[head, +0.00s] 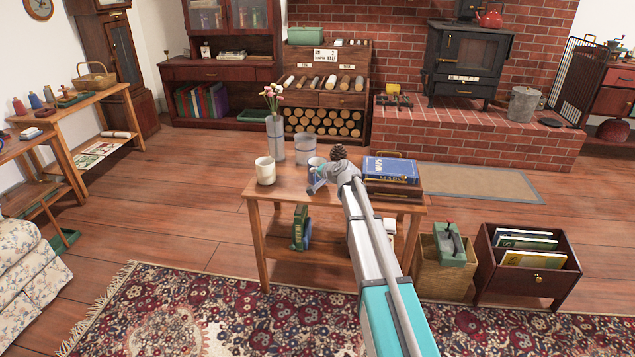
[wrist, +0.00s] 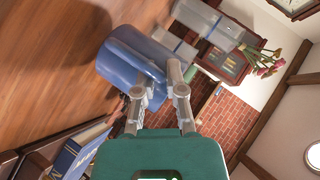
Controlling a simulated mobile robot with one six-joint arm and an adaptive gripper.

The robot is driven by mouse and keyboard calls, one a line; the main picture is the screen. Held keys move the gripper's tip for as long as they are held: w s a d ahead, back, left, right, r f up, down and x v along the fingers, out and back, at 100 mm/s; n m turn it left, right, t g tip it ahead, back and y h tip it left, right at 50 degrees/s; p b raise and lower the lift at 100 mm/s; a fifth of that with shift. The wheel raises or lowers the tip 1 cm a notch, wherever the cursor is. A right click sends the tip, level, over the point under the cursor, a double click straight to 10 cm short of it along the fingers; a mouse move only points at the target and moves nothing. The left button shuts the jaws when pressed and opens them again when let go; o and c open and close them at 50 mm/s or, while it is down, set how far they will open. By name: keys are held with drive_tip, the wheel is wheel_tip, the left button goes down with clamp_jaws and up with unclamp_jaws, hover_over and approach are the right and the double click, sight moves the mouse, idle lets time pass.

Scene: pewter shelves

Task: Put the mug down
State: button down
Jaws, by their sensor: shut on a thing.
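A blue mug (head: 316,163) is at the small wooden table (head: 283,190), in front of the grey containers and partly hidden by my gripper (head: 318,183). In the wrist view the mug (wrist: 128,62) is large and lies sideways in the tilted picture. My gripper (wrist: 165,90) is shut on its near side. I cannot tell whether the mug touches the tabletop or hangs just above it.
A cream mug (head: 265,171) stands at the table's left. A grey vase with flowers (head: 275,140) and a grey container (head: 304,150) stand behind. A blue book (head: 390,168) lies on a brown box to the right. The tabletop's front left is clear.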

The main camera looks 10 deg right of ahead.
drive_tip(key=shift+f+b, duration=0.75)
drive_tip(key=shift+f, duration=0.35)
drive_tip(key=shift+f, duration=0.1)
drive_tip(key=c, duration=0.7)
unclamp_jaws()
drive_tip(key=shift+r, duration=0.2)
drive_tip(key=p+v, duration=0.5)
drive_tip(key=v, duration=0.7)
drive_tip(key=shift+s+a+f, duration=0.1)
